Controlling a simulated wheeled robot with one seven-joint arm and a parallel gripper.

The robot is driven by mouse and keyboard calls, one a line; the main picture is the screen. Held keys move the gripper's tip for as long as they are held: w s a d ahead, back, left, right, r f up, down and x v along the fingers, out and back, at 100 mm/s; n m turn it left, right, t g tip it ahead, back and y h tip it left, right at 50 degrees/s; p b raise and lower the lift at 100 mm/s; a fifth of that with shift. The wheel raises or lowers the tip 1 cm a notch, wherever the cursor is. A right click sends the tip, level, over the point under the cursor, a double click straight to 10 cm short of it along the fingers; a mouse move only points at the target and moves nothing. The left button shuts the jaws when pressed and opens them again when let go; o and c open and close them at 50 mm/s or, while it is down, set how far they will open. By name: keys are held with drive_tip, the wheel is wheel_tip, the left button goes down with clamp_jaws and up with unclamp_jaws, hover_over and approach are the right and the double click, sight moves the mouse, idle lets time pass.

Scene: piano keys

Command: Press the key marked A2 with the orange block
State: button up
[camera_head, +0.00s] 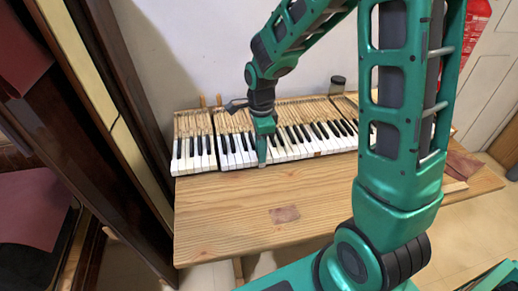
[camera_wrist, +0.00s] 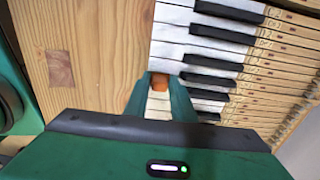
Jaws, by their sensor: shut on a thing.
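The piano keyboard (camera_head: 300,142) lies along the back of the wooden table, with white and black keys. It also fills the right side of the wrist view (camera_wrist: 195,48). My gripper (camera_head: 262,158) points down over the front part of the white keys, left of the keyboard's middle. In the wrist view my gripper (camera_wrist: 159,82) is shut on a small orange block (camera_wrist: 158,80), whose end shows between the fingertips over the white keys. Whether the block touches a key cannot be told. The A2 marking is not readable in either view.
The wooden table (camera_head: 230,225) has clear room in front of the keys, with a darker square patch (camera_head: 284,214). A dark wooden cabinet (camera_head: 125,150) stands close on the left, and a white wall is behind.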

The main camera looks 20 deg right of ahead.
idle(0.4)
drive_tip(key=shift+r, duration=3.55)
drive_tip(key=shift+s+f, duration=0.1)
